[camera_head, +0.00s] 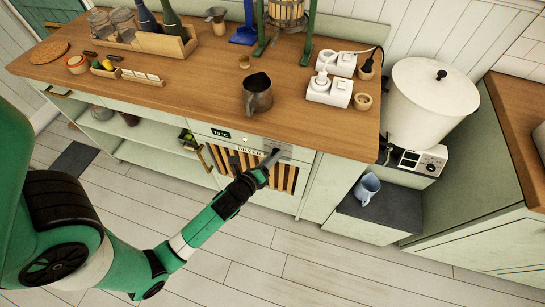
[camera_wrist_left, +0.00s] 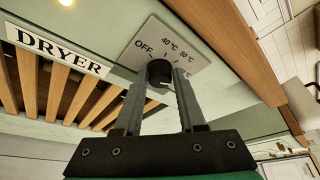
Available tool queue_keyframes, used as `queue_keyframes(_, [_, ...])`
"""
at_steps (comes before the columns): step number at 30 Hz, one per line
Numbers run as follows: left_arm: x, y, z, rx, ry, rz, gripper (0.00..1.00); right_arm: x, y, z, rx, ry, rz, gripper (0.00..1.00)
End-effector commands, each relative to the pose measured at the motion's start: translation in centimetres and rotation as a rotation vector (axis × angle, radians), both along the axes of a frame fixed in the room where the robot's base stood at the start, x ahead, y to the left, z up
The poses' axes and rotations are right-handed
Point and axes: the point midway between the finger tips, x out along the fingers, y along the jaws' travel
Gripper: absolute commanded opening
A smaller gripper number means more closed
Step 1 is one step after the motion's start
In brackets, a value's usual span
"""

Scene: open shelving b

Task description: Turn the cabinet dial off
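The cabinet dial is a round black knob (camera_wrist_left: 159,72) with a white mark at its lower right. It sits on a pale plate (camera_wrist_left: 150,42) printed OFF, 40 °C and 50 °C; a further marking is partly hidden by a finger. My left gripper (camera_wrist_left: 160,78) has one finger on each side of the knob, close against it, and appears shut on it. In the head view my left gripper (camera_head: 271,158) reaches the cabinet front and largely hides the dial. A display (camera_head: 221,133) left of it reads about 70 °C. My right gripper is not in view.
The DRYER label (camera_wrist_left: 52,44) and wooden slats (camera_wrist_left: 62,92) lie left of the dial. The floor in front is clear.

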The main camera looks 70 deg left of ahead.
Motion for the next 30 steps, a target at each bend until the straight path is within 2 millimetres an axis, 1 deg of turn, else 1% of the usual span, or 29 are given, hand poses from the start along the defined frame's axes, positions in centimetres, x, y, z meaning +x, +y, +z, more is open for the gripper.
queue_keyframes(1, [0.0, 0.0, 0.0, 0.000, 0.000, 0.000, 0.24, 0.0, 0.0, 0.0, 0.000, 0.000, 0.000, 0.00])
queue_keyframes(5, [0.0, 0.0, 0.0, 0.000, -0.001, -0.001, 0.00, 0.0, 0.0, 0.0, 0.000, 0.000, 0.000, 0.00])
queue_keyframes(14, [0.0, 0.0, 0.0, -0.007, -0.008, 0.000, 0.00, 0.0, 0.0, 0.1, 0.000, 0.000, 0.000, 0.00])
queue_keyframes(19, [-0.1, 0.0, 0.1, -0.036, -0.044, 0.000, 0.00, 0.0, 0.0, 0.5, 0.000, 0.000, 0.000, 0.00])
queue_keyframes(30, [-0.2, 0.1, -0.1, -0.185, -0.237, 0.001, 0.00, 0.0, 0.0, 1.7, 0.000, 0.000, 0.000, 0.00])
